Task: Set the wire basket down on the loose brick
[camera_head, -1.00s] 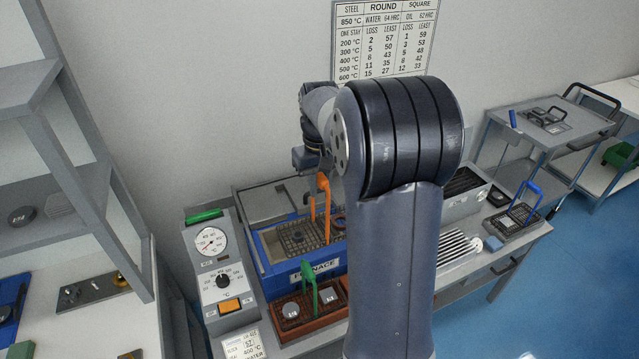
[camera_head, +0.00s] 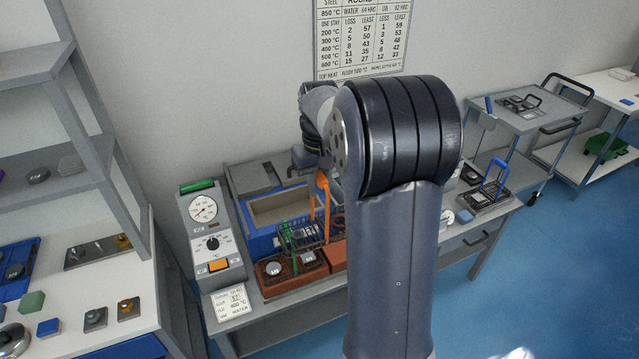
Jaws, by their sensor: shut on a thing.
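The wire basket (camera_head: 322,238) is dark mesh with a tall orange handle. It hangs in front of the furnace's open chamber, with small pale pieces showing in it. My gripper (camera_head: 321,176) is shut on the top of the orange handle, mostly hidden behind my arm. Below and slightly right of the basket is a reddish-brown brick (camera_head: 333,258), its right side hidden by my arm. Left of it, a second reddish-brown block (camera_head: 272,286) carries a basket with a green handle and round metal pieces. The gap between the held basket and the brick is hard to judge.
A control box (camera_head: 210,235) with gauge is at left. A blue-handled basket (camera_head: 487,195) is on the bench at right. My arm blocks the middle of the bench.

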